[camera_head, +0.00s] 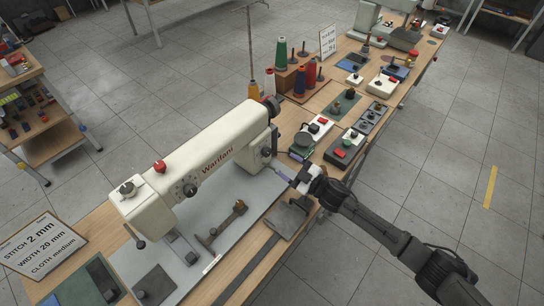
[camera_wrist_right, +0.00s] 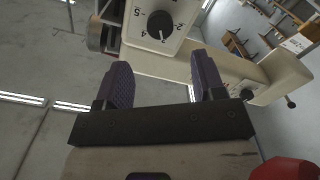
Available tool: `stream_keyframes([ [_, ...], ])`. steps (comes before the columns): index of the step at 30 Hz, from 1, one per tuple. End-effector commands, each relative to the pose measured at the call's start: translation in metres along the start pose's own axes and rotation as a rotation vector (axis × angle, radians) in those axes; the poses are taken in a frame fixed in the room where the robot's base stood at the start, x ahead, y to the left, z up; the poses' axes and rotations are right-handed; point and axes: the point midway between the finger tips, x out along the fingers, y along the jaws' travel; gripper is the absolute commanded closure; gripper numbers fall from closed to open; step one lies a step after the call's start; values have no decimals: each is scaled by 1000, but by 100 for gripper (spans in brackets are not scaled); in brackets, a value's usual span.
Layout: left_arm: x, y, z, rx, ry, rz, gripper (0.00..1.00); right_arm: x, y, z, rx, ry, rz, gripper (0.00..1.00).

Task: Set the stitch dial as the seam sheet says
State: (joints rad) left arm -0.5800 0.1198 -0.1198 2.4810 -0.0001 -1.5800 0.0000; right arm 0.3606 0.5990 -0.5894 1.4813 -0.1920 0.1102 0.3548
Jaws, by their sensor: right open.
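The cream sewing machine (camera_head: 215,150) stands on the bench. A black dial on its pillar (camera_head: 267,152) shows large in the right wrist view as the numbered stitch dial (camera_wrist_right: 160,25). Figures 2 to 5 are visible around it; its light mark points roughly downward, near 3, but I cannot read the exact setting. My right gripper (camera_head: 286,174) is open and empty, just short of the pillar. In the wrist view its purple fingers (camera_wrist_right: 162,70) are apart, below the dial and not touching it. The seam sheet (camera_head: 42,243) reads stitch 2 mm, width 20 mm, cloth medium. My left gripper is out of view.
Another knob (camera_head: 190,188) sits on the machine's arm, and a red button (camera_head: 159,166) on top. Thread cones (camera_head: 281,65) and small control boxes (camera_head: 318,128) crowd the bench behind. A grey pedal-like plate (camera_head: 287,218) lies in front of the gripper.

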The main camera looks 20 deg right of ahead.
Motion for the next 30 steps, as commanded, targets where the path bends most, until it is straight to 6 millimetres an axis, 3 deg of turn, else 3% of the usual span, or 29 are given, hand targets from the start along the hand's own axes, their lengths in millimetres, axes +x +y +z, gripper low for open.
stream_keyframes([
  [6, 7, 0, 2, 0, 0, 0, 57, 39, 0, 1, 1, 0, 2, 37],
  [12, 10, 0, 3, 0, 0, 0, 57, 62, 0, 1, 0, -1, 1, 37],
  [18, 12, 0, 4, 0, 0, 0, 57, 73, -1, 1, 0, -2, 0, 37],
  [28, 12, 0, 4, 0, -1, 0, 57, 75, 0, 1, 0, -2, 0, 37],
  [30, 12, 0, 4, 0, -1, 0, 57, 75, 0, 1, 0, -2, 0, 42],
])
